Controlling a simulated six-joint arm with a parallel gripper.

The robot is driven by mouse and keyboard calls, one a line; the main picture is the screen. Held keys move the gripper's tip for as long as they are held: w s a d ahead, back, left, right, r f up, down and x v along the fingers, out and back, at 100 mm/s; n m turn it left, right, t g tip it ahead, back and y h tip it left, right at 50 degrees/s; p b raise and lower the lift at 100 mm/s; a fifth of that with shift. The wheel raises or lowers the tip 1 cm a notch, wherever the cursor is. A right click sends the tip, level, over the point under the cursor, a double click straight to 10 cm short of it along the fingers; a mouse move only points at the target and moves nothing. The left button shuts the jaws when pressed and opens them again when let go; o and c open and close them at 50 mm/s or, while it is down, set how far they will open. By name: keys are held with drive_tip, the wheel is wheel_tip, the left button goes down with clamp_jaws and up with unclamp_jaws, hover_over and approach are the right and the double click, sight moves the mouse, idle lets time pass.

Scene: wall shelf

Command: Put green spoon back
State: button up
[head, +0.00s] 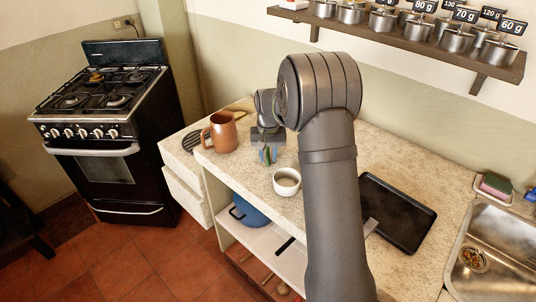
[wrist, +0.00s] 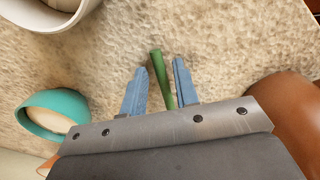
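The green spoon (wrist: 161,78) shows in the wrist view as a green handle between the two blue fingers of my gripper (wrist: 160,85). The fingers stand apart, with a gap on the spoon's left and a narrower one on its right. My gripper (head: 267,154) is low over the counter in the head view, with a bit of green (head: 268,153) between its fingers. The far end of the spoon is hidden by the gripper body in the wrist view. I cannot tell whether the spoon touches the counter.
A brown pitcher (head: 222,132) stands left of my gripper and a white cup (head: 286,182) in front. A teal cup (wrist: 50,115) is close by in the wrist view. A black tray (head: 397,213) lies right. A wall shelf (head: 400,37) holds several labelled metal pots.

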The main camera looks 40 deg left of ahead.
drive_tip(key=shift+r, duration=0.15)
wheel_tip(320, 180, up, 12)
idle(0.6)
drive_tip(key=shift+f, duration=4.35)
drive_tip(key=shift+f, duration=0.1)
